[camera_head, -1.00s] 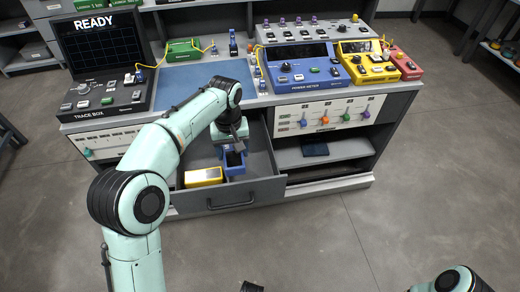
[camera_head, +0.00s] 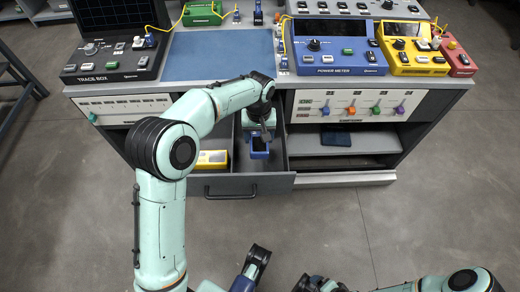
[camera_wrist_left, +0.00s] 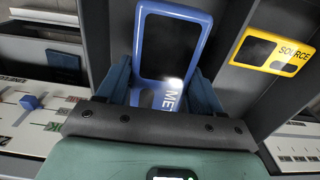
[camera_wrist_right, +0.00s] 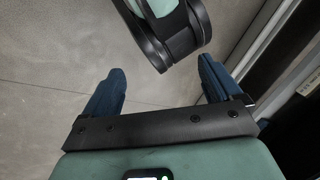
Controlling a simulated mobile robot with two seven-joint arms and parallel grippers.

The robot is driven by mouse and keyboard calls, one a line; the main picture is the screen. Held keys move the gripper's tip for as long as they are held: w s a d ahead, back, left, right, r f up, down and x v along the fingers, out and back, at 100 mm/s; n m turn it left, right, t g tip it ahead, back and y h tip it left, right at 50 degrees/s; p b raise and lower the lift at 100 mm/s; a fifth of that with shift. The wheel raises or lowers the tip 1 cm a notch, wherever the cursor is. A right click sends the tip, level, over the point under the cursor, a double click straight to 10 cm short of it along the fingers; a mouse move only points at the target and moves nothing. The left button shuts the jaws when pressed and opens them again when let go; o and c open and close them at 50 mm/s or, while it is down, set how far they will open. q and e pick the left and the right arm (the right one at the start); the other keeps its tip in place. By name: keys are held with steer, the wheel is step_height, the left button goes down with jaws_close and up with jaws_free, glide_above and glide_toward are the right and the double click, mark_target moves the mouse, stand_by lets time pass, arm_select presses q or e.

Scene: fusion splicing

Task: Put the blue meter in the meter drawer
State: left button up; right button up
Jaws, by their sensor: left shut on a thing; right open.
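The blue meter (camera_head: 259,147) has a dark screen and is at the open drawer (camera_head: 240,184), in its right part. In the left wrist view the blue meter (camera_wrist_left: 173,48) sits between the fingers, with part of its lettering showing. My left gripper (camera_wrist_left: 165,88) is shut on it; in the head view the left gripper (camera_head: 261,132) reaches down over the drawer. Whether the meter touches the drawer floor I cannot tell. My right gripper (camera_wrist_right: 163,88) is open and empty, away from the drawer, over the floor.
A yellow source box (camera_head: 212,158) lies in the drawer's left part, left of a divider; it also shows in the left wrist view (camera_wrist_left: 270,52). The counter above holds a blue power meter unit (camera_head: 335,48), a trace box (camera_head: 115,45) and a blue mat (camera_head: 220,55).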

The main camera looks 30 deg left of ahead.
arm_select(q)
step_height(320, 180, down, 8)
steer(key=shift+r+b, duration=0.15)
steer(key=shift+b, duration=0.65)
arm_select(e)
steer(key=w+f, duration=0.1)
steer(key=w+d+f+t, duration=0.1)
steer(key=w, duration=0.1)
steer(key=shift+d+h, duration=0.2)
steer(key=shift+h, duration=0.1)
arm_select(q)
steer(key=o, duration=1.2)
steer(key=shift+o, duration=0.2)
step_height(320, 180, up, 12)
steer(key=p, duration=0.3)
steer(key=shift+r, duration=0.1)
arm_select(e)
steer(key=s+a+r+g, duration=0.1)
steer(key=s+a+r, duration=0.1)
steer(key=s, duration=0.3)
steer(key=shift+a+r+g+y, duration=0.15)
steer(key=shift+r+g+y, duration=0.25)
steer(key=shift+r, duration=0.45)
